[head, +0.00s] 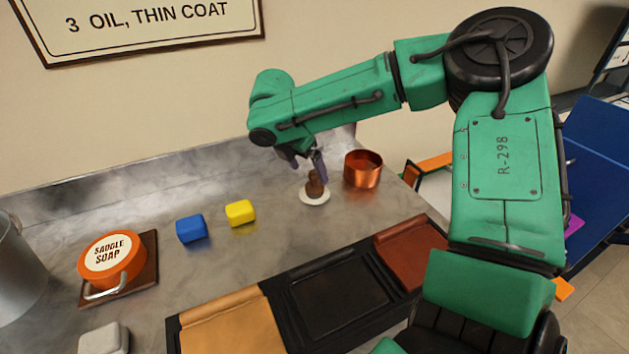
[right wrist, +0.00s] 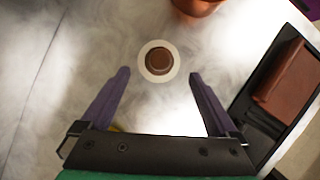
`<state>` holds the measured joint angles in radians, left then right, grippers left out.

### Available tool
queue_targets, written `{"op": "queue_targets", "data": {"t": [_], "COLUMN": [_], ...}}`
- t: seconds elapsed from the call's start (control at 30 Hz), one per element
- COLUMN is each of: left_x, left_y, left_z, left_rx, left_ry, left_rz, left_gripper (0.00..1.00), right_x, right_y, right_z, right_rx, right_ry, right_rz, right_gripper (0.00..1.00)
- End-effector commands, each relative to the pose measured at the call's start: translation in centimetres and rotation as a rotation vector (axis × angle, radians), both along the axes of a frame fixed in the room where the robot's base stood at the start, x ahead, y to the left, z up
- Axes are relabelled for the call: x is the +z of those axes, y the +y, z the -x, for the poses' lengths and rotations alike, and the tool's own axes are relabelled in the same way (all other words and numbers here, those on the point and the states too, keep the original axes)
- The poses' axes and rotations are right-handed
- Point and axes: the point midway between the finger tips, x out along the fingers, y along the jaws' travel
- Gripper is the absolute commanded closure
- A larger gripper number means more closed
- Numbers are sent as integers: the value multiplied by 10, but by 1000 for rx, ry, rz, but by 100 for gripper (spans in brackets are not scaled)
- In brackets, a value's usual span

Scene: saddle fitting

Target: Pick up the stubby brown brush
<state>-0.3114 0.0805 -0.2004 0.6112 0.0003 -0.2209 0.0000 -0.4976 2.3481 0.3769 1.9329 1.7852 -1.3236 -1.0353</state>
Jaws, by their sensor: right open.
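The stubby brown brush (head: 315,185) stands upright on a small white round dish (head: 314,198) on the metal counter. In the right wrist view the brush (right wrist: 159,60) shows from above as a brown disc inside the white ring of the dish (right wrist: 146,73). My right gripper (head: 303,172) is close above and beside the brush in the head view. In the right wrist view my right gripper (right wrist: 159,74) has its two purple fingers wide apart with nothing between them; the brush lies just beyond the fingertips, roughly centred. My left gripper is not in view.
A copper pot (head: 363,170) stands right of the brush. Yellow (head: 240,213) and blue (head: 192,228) blocks lie to the left, then an orange saddle soap tin (head: 112,258). A black tray (head: 338,292) with tan and red-brown leather pieces lies in front.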

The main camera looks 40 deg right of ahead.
Motion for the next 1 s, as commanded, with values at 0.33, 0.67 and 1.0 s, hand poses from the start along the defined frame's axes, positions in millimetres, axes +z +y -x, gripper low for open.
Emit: {"op": "queue_targets", "data": {"t": [0.33,0.67,1.0], "left_x": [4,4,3], "left_y": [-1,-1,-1], "left_z": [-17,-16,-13], "left_rx": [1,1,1], "left_ry": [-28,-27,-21], "left_rz": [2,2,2], "left_gripper": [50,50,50], "right_x": [-49,-53,-52], "right_y": [-27,-29,-29], "right_z": [-2,-2,-3], "right_rx": [-1,0,0], "right_ry": [1,-3,-3], "right_rz": [0,-1,-1], "right_gripper": [5,39,95]}}
